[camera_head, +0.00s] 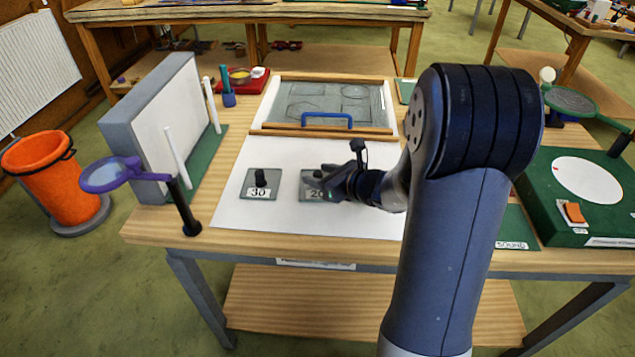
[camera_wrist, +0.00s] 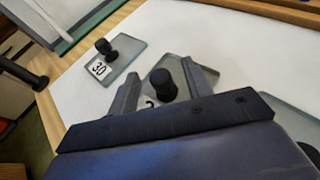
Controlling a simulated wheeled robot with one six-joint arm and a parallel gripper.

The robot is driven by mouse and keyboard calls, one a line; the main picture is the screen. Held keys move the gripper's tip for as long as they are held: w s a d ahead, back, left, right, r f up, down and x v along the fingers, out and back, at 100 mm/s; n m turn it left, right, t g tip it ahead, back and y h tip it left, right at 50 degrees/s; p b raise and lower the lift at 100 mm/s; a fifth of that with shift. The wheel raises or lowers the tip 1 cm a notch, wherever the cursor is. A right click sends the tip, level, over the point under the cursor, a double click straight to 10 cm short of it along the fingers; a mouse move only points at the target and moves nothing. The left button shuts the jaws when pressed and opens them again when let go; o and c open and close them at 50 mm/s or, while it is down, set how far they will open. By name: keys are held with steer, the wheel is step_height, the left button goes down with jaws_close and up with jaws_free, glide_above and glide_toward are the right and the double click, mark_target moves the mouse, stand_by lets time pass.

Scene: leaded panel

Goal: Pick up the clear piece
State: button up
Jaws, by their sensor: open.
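My gripper (camera_head: 322,181) is open at the right plate. In the wrist view its fingers (camera_wrist: 160,72) stand on either side of that plate's black knob (camera_wrist: 163,86).
A leaded panel (camera_head: 285,100) with a blue handle (camera_head: 327,117) lies behind the sheet. A purple magnifier (camera_head: 110,175) and an upright white board (camera_head: 170,120) stand at left. A green box (camera_head: 560,220) is at right. The sheet's front left is clear.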

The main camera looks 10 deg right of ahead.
steer(key=shift+w+a+f, duration=0.25)
steer(key=shift+w+a, duration=0.1)
steer(key=shift+w, duration=0.15)
steer(key=shift+c, duration=0.4)
steer(key=c, duration=0.8)
steer(key=shift+c, duration=0.2)
